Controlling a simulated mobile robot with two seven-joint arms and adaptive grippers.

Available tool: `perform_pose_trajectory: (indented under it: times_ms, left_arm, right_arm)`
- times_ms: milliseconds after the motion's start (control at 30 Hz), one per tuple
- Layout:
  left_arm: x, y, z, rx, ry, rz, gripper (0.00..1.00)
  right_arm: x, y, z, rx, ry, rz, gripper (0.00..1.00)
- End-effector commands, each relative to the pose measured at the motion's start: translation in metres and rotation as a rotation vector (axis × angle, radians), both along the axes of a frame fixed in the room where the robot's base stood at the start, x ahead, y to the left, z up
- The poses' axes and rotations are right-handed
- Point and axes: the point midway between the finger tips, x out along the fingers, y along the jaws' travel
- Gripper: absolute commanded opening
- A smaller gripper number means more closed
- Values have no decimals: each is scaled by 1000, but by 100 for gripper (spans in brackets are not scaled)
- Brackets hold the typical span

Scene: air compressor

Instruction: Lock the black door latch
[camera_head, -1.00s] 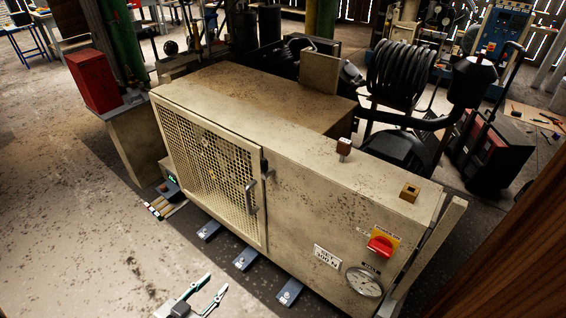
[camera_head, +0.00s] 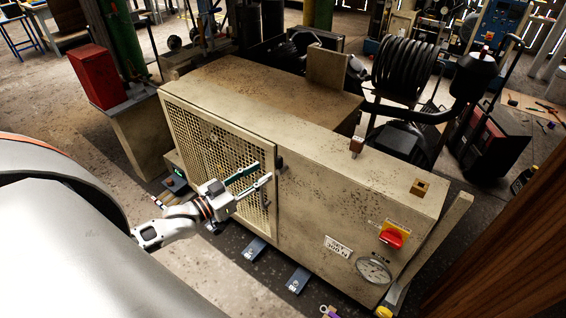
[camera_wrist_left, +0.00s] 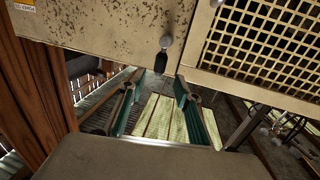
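The black door latch (camera_head: 280,164) is a small dark piece on the cabinet's front, at the upper right edge of the mesh door (camera_head: 205,150). The door looks flush with the cabinet (camera_head: 330,215). My left gripper (camera_head: 264,171) is open and empty in front of the door's right side, its fingertips pointing toward the latch. In the left wrist view the latch (camera_wrist_left: 161,61) hangs below a grey knob (camera_wrist_left: 166,41), beyond the gap between my open fingers (camera_wrist_left: 157,100). The door handle (camera_head: 266,196) is partly behind the gripper. My right gripper is out of view.
A red switch (camera_head: 391,238) and a gauge (camera_head: 374,269) are on the right of the cabinet front. A wooden post (camera_head: 510,250) stands at the right. A red box (camera_head: 95,77) is at the left.

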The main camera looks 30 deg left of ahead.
Motion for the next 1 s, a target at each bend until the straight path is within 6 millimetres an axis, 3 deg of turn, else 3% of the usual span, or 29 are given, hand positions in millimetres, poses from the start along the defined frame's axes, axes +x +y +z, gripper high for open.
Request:
perform_pose_trajectory:
  times_ms: [400,600,867,900,1000]
  left_arm:
    - [54,-16,0,1,-1,0,33]
    - [66,-19,0,1,1,0,33]
    - [67,-20,0,0,1,0,33]
    - [67,-20,0,0,1,0,30]
    - [67,-20,0,1,1,0,4]
  right_arm:
    - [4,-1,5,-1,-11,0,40]
    - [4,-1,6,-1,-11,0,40]
    - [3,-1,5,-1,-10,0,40]
    - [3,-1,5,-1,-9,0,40]
    - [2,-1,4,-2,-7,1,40]
